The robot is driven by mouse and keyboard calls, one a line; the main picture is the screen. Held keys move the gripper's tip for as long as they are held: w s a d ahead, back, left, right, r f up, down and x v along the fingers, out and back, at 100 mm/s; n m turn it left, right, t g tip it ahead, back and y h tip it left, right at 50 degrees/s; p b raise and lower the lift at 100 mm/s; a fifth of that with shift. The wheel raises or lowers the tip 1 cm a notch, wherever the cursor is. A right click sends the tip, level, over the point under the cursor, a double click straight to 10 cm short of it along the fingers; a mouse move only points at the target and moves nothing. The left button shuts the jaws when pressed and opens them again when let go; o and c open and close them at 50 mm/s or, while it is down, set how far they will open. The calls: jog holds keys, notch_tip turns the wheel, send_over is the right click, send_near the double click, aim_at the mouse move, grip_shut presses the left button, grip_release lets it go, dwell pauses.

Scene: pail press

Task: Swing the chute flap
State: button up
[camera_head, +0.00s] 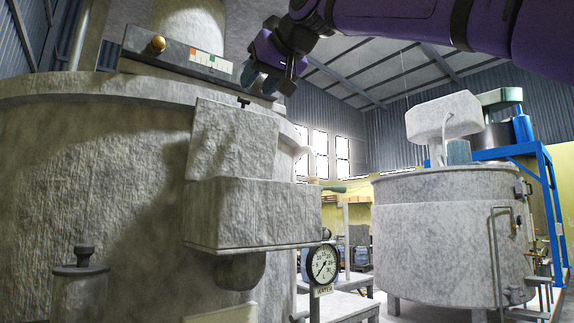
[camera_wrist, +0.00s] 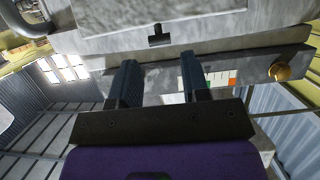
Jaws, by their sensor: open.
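The chute flap appears to be the rough grey plate (camera_head: 232,142) on the front of the large grey vat, leaning above a box-like chute (camera_head: 255,213). A small black T-shaped handle (camera_head: 243,101) stands at the plate's top edge. The handle also shows in the wrist view (camera_wrist: 160,36), top centre, beyond the fingertips. My gripper (camera_head: 268,80) is open and empty, above the handle and slightly right of it in the head view. In the wrist view my two dark fingers (camera_wrist: 160,72) are apart, with the handle lined up between them but not touching.
A dark bar with a brass knob (camera_head: 158,44) and a coloured scale (camera_head: 209,61) runs along the vat top, close to my gripper. A round gauge (camera_head: 323,264) is below right. A second vat (camera_head: 440,240) and blue frame (camera_head: 545,190) stand at right.

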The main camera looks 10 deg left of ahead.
aim_at(245, 99)
jog(key=x, duration=0.5)
jog(key=shift+w+a, duration=0.1)
jog(key=shift+c, duration=0.2)
jog(key=c, duration=0.5)
jog(key=shift+o, duration=0.2)
jog(key=shift+s+d+f, duration=0.3)
jog(key=shift+s+d, duration=0.25)
jog(key=shift+d, duration=0.1)
jog(key=shift+s+d+f, duration=0.35)
jog(key=shift+s+d, duration=0.25)
jog(key=shift+d, duration=0.1)
jog(key=shift+s+d+f, duration=0.3)
jog(key=shift+s+d, duration=0.25)
jog(key=shift+d, duration=0.1)
jog(key=shift+d, duration=0.1)
jog(key=shift+s+d+f, duration=0.35)
jog(key=shift+s+d, duration=0.05)
jog(key=shift+s+d+f, duration=1)
jog(key=shift+d+f, duration=0.2)
jog(key=shift+f, duration=0.05)
